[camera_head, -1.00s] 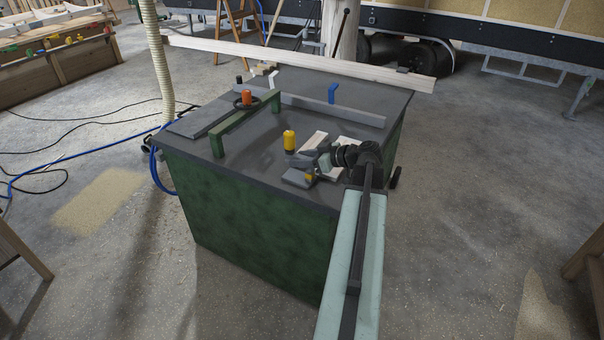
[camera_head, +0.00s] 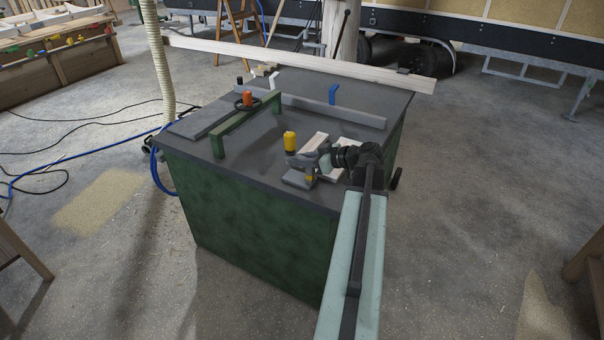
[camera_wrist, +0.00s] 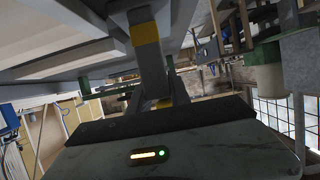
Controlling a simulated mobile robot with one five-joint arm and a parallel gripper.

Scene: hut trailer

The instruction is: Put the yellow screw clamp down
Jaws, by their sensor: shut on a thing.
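The yellow screw clamp (camera_head: 310,178) shows as a small yellow and grey piece at my gripper (camera_head: 313,161), over the near right part of the dark machine table (camera_head: 250,170). My gripper is shut on it. In the wrist view the clamp (camera_wrist: 145,33) shows as a grey bar with a yellow band, close in front of the camera. I cannot tell whether the clamp touches the table top. My gripper and wrist hide part of it.
A yellow cylinder (camera_head: 290,141) stands just left of my gripper. Pale wood pieces (camera_head: 316,141) lie close behind it. A green bridge-like guard (camera_head: 240,127) and a long grey fence (camera_head: 330,108) stand farther back. The table's front left is clear.

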